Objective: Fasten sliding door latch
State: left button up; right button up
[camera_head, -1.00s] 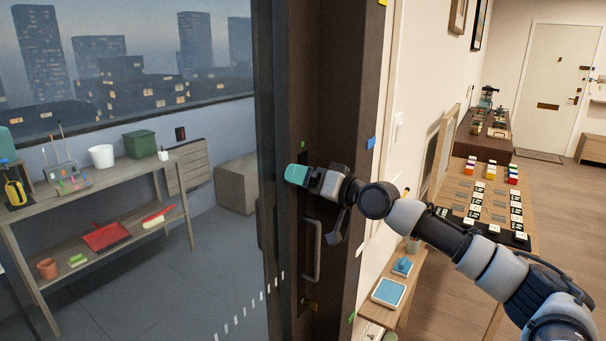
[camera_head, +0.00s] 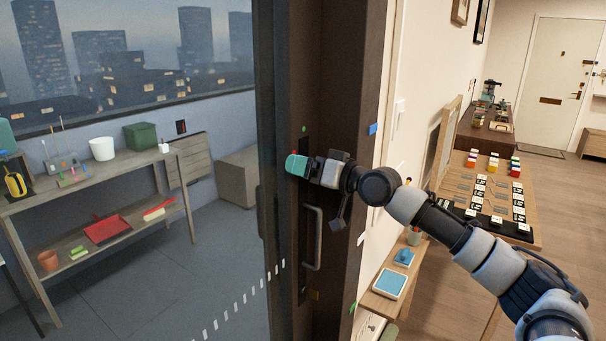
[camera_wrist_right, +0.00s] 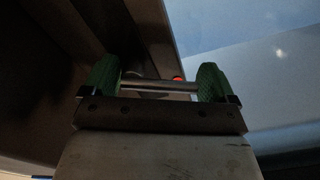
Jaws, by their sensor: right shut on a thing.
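The sliding door's dark frame (camera_head: 330,100) stands upright in the middle of the head view, with a grey pull handle (camera_head: 314,238) on it. My right gripper (camera_head: 298,166), with teal fingertips, is at the frame just above this handle. In the right wrist view, its two green fingers (camera_wrist_right: 157,84) stand either side of a short metal bar (camera_wrist_right: 160,87), the latch piece, and are shut on it. A small red spot (camera_wrist_right: 178,78) shows behind the bar, and one shows at the fingertips in the head view. The fingers hide most of the latch. My left gripper is out of view.
Left of the frame, behind glass, is a shelf (camera_head: 100,185) with a white pot, a green bin and a red dustpan. To the right are a wall, a small wooden shelf (camera_head: 375,302) with a blue-topped tray, and a table (camera_head: 450,190) with several small items.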

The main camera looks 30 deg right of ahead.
jog(key=shift+a+f+n+b, duration=0.1)
jog(key=shift+f+n+b, duration=0.35)
jog(key=shift+n+b, duration=0.8)
jog(key=shift+f+n+b, duration=0.1)
jog(key=shift+n+b, duration=0.9)
jog(key=shift+n, duration=0.25)
jog(key=o, duration=0.7)
jog(key=shift+s, duration=0.1)
